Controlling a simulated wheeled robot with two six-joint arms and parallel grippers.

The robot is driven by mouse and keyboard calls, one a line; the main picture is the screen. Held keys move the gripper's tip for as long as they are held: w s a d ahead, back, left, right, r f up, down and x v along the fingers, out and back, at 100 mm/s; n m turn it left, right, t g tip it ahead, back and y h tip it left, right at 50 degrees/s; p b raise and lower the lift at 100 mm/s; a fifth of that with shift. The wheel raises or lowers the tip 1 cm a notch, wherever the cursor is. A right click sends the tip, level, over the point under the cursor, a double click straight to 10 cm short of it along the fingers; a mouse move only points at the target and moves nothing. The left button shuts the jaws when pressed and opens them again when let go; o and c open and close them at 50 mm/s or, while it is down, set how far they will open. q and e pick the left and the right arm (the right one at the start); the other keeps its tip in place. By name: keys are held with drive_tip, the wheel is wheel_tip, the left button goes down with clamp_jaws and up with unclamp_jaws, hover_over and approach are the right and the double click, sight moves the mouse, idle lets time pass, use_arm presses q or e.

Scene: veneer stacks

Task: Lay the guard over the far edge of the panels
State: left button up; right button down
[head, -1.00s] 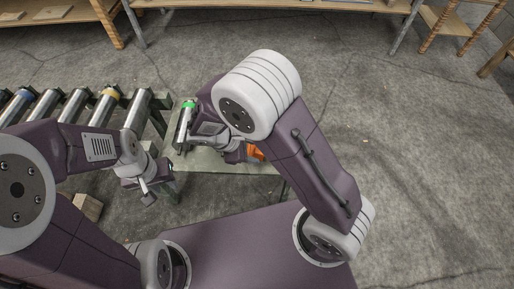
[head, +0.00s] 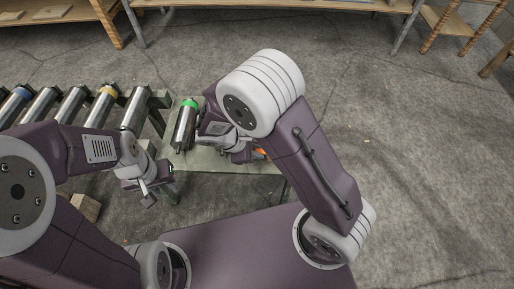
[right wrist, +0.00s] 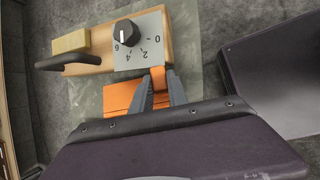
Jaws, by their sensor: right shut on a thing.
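My right gripper (right wrist: 160,92) is shut on an orange piece (right wrist: 159,79), which looks like the guard, in the right wrist view. A wider orange part (right wrist: 118,95) shows left of the fingers; whether it is the same piece I cannot tell. In the head view a little orange (head: 261,153) shows past my right wrist, which hides the jaws. My left gripper (head: 147,190) hangs empty-looking left of the table, its jaws too small to judge. I cannot make out the panels.
A green-grey table (head: 210,168) carries a metal cylinder with a green band (head: 185,128). A roller conveyor (head: 72,104) is at left. The right wrist view shows a dial plate (right wrist: 139,40) on wood, a dark handle (right wrist: 68,64) and a yellow block (right wrist: 71,41). Floor at right is clear.

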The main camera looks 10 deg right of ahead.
drive_tip(key=r+p, duration=0.1)
drive_tip(key=r, duration=0.2)
drive_tip(key=r+p, duration=0.1)
drive_tip(key=shift+s+r+p, duration=0.3)
drive_tip(key=shift+r, duration=0.1)
drive_tip(key=s+r+p, duration=0.1)
drive_tip(key=s+r, duration=0.2)
drive_tip(key=s, duration=0.2)
drive_tip(key=s+a+r+p, duration=0.1)
drive_tip(key=s+r+p, duration=0.1)
drive_tip(key=s, duration=0.4)
drive_tip(key=shift+r, duration=0.5)
